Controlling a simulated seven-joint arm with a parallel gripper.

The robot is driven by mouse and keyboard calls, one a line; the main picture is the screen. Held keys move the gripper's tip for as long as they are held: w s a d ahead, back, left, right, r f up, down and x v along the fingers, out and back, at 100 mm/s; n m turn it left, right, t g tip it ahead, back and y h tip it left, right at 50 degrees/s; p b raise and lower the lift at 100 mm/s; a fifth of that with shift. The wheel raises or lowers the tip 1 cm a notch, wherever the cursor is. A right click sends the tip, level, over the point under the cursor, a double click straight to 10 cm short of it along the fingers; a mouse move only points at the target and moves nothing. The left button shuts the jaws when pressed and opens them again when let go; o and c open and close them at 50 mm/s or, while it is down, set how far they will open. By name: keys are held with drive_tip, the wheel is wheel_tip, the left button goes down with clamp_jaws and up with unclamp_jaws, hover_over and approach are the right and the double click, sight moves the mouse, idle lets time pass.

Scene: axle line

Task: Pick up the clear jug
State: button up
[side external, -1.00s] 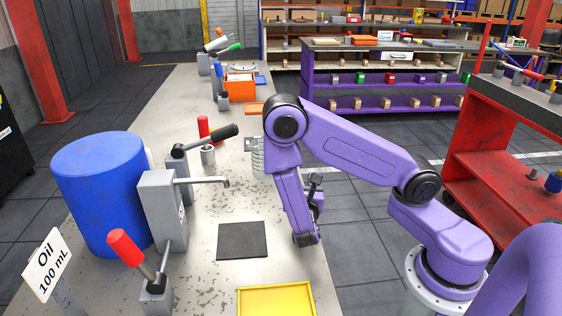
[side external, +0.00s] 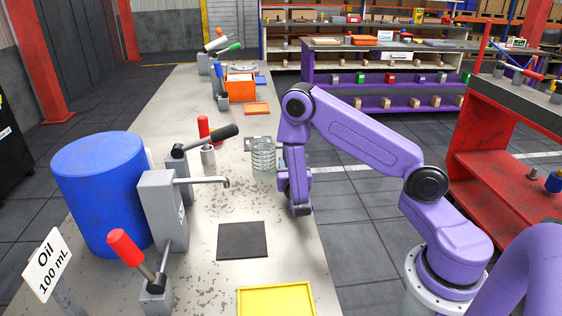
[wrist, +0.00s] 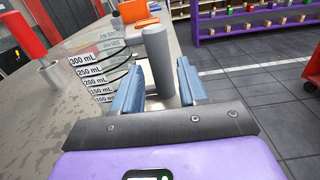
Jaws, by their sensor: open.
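The clear jug (side external: 263,160) stands on the bench, just left of my gripper in the side view. In the wrist view the jug (wrist: 97,72) shows black mL labels. An upright grey cylinder (wrist: 157,52), which looks like the jug's handle, stands between the two blue fingers of my gripper (wrist: 158,82). The fingers are open, with gaps showing on both sides of it. In the side view my arm partly hides the gripper and the jug's right side.
A lever with a black grip (side external: 213,137) and a red-handled post (side external: 204,128) stand left of the jug. A blue drum (side external: 100,190) with a grey tap (side external: 160,205), a dark mat (side external: 242,241) and a yellow tray (side external: 277,300) are nearer. An orange bin (side external: 240,86) is farther back.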

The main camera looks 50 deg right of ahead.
drive_tip(key=shift+x, duration=2.95)
drive_tip(key=shift+a, duration=0.1)
drive_tip(key=c, duration=0.7)
